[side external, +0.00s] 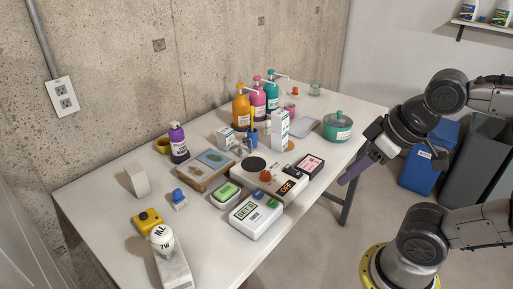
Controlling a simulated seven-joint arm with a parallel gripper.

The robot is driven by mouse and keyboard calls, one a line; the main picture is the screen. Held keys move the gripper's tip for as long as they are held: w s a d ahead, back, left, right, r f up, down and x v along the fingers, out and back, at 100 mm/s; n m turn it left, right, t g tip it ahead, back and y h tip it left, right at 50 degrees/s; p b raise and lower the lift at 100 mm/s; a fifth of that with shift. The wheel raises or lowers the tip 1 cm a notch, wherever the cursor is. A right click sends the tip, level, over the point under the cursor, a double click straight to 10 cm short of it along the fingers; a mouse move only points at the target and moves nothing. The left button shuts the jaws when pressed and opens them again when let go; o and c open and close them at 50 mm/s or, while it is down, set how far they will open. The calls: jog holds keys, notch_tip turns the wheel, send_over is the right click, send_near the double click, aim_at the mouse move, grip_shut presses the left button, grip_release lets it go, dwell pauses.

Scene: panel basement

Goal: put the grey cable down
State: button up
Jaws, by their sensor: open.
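My gripper (358,168) hangs off the table's right edge, in front of the green lidded pot. It points down and to the left, and I see it from the side. It is open, and nothing shows held in it. I cannot make out a loose grey cable on the table or at my gripper. A grey conduit (43,38) runs down the wall to a socket plate (62,97) at the upper left.
Blue (428,158) and dark bins stand on the floor.

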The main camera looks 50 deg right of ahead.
aim_at(247, 140)
jog(key=w+r+m+t, duration=0.6)
jog(key=w+r+m, duration=0.15)
jog(key=w, duration=0.45)
jog(key=w+d+m+t+h, duration=0.1)
jog(key=w+d+m+t, duration=0.15)
jog(key=w, duration=0.45)
jog(key=w+d+m+t+h, duration=0.1)
jog(key=w+m, duration=0.3)
jog(key=w, duration=0.2)
jog(key=w+d+f+m+h, duration=0.2)
jog(key=w+d+f+m, duration=0.4)
jog(key=f, duration=0.3)
jog(key=shift+g, duration=0.75)
jog(key=d+f, duration=0.1)
jog(key=f, duration=0.7)
jog(key=s+d+f, duration=0.1)
jog(key=f, duration=0.3)
jog(key=shift+d+f, duration=0.3)
jog(key=shift+f, duration=0.05)
jog(key=x, duration=0.7)
jog(key=shift+w+d, duration=0.15)
jog(key=shift+x, duration=3.1)
